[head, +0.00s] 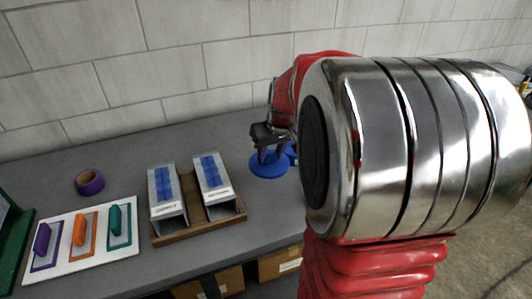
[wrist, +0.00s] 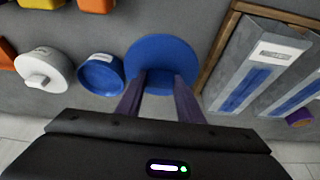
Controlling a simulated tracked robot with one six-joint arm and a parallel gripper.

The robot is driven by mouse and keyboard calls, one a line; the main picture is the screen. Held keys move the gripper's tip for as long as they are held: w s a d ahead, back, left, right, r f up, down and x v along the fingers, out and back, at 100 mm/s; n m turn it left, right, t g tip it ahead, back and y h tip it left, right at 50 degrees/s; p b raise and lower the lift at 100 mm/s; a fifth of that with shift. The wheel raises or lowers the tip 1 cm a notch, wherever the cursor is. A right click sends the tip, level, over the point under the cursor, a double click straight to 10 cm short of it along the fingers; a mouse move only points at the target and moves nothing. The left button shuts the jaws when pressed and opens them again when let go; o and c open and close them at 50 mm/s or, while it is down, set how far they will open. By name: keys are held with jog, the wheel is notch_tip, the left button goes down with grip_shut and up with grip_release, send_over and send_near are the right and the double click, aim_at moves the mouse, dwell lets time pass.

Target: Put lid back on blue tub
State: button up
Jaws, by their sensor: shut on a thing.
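The blue lid (wrist: 160,52) is a round disc seen from above in the wrist view. My gripper (wrist: 160,88) is shut on it at its middle, where the fingers hide the part they grip. The blue tub (wrist: 101,75) stands just left of the lid in the wrist view, its top open. In the head view my gripper (head: 268,152) points down at the lid (head: 268,171) over the bench. A sliver of the blue tub (head: 291,154) shows there, mostly hidden behind my arm. I cannot tell how high the lid is above the bench.
A white tub (wrist: 42,70) with a knobbed lid stands left of the blue tub. Yellow (wrist: 40,3) and orange (wrist: 98,5) things lie beyond. A wooden tray (head: 228,212) with two long boxes is close beside the lid. A purple tape roll (head: 89,182) and a white board (head: 84,240) lie farther left.

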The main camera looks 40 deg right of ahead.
jog(key=shift+m, duration=0.6)
jog(key=w+d, duration=0.1)
jog(key=d, duration=0.3)
jog(key=w+d, duration=0.1)
jog(key=d, duration=0.3)
jog(key=w+d, duration=0.1)
jog(key=d, duration=0.3)
jog(key=shift+d+f, duration=0.15)
jog(key=shift+d, duration=0.1)
jog(key=shift+n, duration=0.8)
jog(key=w+d+r, duration=0.2)
jog(key=d+r, duration=0.1)
jog(key=shift+w+d+r, duration=0.15)
jog(key=shift+w+r, duration=0.1)
jog(key=shift+f, duration=0.15)
jog(key=shift+f, duration=3.1)
jog(key=shift+f, duration=0.1)
